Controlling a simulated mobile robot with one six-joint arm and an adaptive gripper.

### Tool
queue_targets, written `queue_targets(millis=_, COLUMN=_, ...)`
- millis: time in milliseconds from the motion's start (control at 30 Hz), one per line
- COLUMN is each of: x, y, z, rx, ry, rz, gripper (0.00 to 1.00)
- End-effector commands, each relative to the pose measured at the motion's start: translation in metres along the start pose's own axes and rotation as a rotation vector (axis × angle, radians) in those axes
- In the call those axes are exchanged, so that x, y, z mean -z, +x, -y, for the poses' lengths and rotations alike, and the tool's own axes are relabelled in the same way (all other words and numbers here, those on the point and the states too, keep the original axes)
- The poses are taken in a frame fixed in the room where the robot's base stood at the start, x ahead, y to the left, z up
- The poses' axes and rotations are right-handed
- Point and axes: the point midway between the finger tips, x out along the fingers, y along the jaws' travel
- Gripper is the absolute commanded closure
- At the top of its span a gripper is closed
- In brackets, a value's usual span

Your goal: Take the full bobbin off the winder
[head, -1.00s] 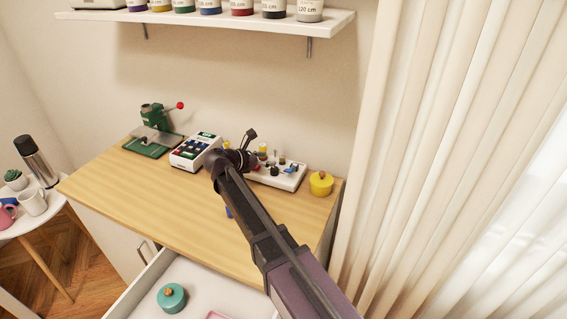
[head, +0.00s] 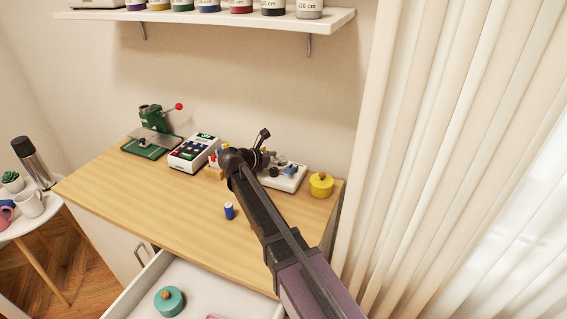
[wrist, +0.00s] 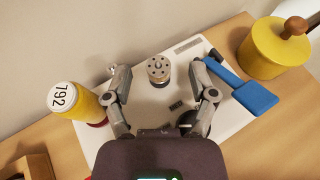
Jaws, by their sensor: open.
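The winder (head: 288,183) is a white box at the back of the wooden table. In the wrist view its pale top (wrist: 150,112) shows from above, with a blue lever (wrist: 246,90) at its right. A round silver bobbin (wrist: 158,71) with a ring of holes stands upright on it; I cannot tell how much thread is on it. My gripper (wrist: 159,76) is open, its two fingers on either side of the bobbin with gaps to it. In the head view my gripper (head: 260,148) is over the winder and hides part of it.
A yellow thread spool (wrist: 73,102) labelled 792 stands left of my gripper. A yellow lidded pot (head: 320,186) is right of the winder. A white keypad device (head: 193,153) and green press (head: 150,140) stand left.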

Motion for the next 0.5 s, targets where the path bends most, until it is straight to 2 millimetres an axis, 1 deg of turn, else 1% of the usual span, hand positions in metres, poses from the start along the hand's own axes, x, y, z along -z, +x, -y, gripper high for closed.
queue_targets(millis=33, x=0.0014, y=0.0050, z=-0.0001, rx=0.001, ry=0.000, rz=0.000, gripper=0.26)
queue_targets(millis=133, x=0.0008, y=0.0085, z=0.0000, rx=0.000, ry=0.000, rz=0.000, gripper=0.26)
queue_targets(millis=500, x=0.0003, y=0.0083, z=-0.0002, rx=-0.001, ry=0.000, rz=0.000, gripper=0.26)
